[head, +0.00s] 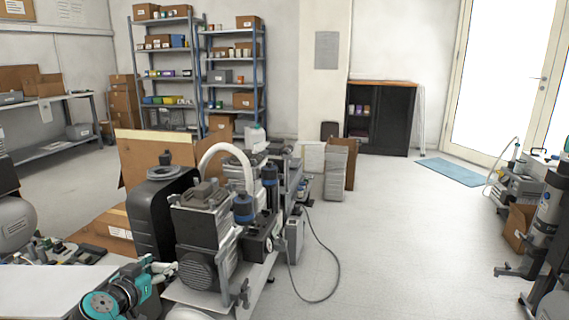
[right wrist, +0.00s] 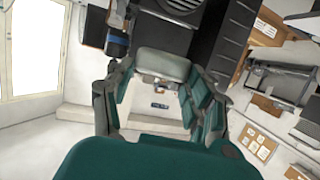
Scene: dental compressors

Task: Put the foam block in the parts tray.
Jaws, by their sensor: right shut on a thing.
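My right gripper (head: 163,268) is low in the head view, left of the compressor's motor and above the floor area. In the right wrist view its teal fingers (right wrist: 162,70) are shut on a grey block with rounded edges, which I take to be the foam block (right wrist: 163,63). I cannot pick out the parts tray in either view. My left gripper is not in view.
A large grey and black compressor (head: 205,225) stands close to the right of my right gripper. A white tabletop (head: 45,290) is at the lower left, with small parts (head: 55,252) behind it. A cable (head: 335,270) loops on the floor; the floor (head: 400,240) to the right is clear.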

